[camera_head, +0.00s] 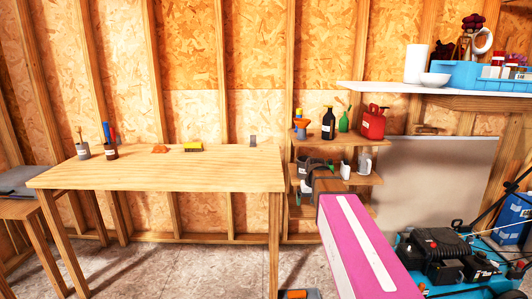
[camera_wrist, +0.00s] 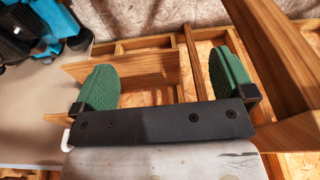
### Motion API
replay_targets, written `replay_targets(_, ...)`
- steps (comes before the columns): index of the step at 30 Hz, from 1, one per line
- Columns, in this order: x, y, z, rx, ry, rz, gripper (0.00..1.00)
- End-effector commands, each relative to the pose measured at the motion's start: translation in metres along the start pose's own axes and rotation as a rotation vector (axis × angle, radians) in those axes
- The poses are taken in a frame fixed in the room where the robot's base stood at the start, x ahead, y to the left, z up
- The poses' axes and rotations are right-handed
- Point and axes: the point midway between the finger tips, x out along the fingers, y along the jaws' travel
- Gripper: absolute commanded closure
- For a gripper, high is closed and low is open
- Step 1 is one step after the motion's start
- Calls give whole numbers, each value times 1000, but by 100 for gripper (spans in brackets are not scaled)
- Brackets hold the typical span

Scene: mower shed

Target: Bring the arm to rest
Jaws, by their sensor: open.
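My gripper (camera_wrist: 163,80) is open in the wrist view, its two green ridged finger pads wide apart with nothing held between them. A dark bar joins them at the base. In the head view my pink arm reaches forward from the lower right, and my gripper (camera_head: 316,166) is small and dark in front of the wooden shelf unit (camera_head: 355,179). The wrist view shows bare shelf boards (camera_wrist: 140,68) beyond the fingers. I cannot tell the exact gap between fingers and shelf.
A wooden workbench (camera_head: 160,178) stands left, with pots, a yellow-topped block and small items. A red can (camera_head: 373,123) and bottles stand on the shelf top. A wall shelf (camera_head: 440,92) hangs at upper right. A blue mower (camera_head: 450,260) sits low right. Floor shows under the bench.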

Motion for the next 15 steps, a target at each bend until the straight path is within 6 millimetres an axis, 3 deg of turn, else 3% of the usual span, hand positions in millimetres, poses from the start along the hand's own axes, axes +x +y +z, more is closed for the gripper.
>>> replay_targets(1, 15, -1, 25, 4, -18, 1, 0)
replay_targets(6, 57, -3, 84, 18, -65, 6, 0)
replay_targets(15, 109, -7, 181, 39, -139, 16, 0)
